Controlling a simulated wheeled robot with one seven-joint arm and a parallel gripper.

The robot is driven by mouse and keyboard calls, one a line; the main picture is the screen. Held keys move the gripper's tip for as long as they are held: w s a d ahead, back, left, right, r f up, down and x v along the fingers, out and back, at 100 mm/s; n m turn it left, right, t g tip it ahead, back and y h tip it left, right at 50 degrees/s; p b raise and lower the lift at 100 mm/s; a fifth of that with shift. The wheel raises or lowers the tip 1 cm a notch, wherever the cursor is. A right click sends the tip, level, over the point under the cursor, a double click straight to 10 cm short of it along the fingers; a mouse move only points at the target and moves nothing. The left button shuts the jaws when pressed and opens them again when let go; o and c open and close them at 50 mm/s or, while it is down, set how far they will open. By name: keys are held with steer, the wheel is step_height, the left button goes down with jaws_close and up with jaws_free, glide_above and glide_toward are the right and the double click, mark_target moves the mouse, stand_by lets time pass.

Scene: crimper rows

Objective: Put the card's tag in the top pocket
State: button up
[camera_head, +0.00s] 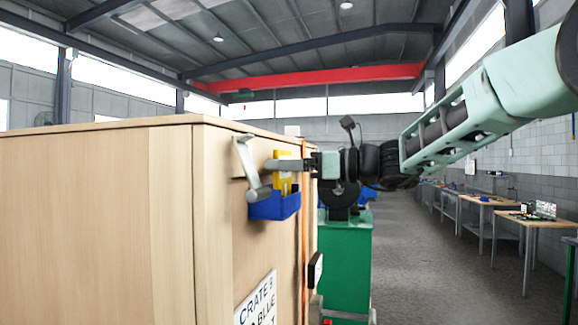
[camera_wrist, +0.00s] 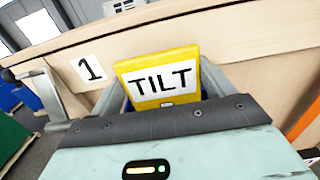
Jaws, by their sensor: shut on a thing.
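A yellow tag (camera_wrist: 158,77) with the word TILT on a white label is between the fingers of my gripper (camera_wrist: 165,88). In the head view the tag (camera_head: 283,184) is upright at the crate's side face, with my gripper (camera_head: 284,164) across its upper part. A blue pocket (camera_head: 274,207) is on the crate just below the tag. The tag's lower end meets or overlaps the pocket's opening; I cannot tell how deep it is. A card (camera_head: 256,303) lower on the crate is partly cut off and reads CRATE 3 and BLUE.
A grey bent handle (camera_head: 247,163) sticks out left of the pocket and also shows in the wrist view (camera_wrist: 42,95). A label with 1 (camera_wrist: 91,69) is on the wooden crate (camera_head: 100,220). An orange strip (camera_head: 305,215) runs down the crate. Workbenches (camera_head: 490,201) stand far right.

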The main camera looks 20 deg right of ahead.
steer(key=shift+f, duration=0.15)
steer(key=o, duration=1.1)
steer(key=shift+d, duration=0.1)
steer(key=shift+b+v, duration=3.05)
steer(key=shift+v, duration=5.6)
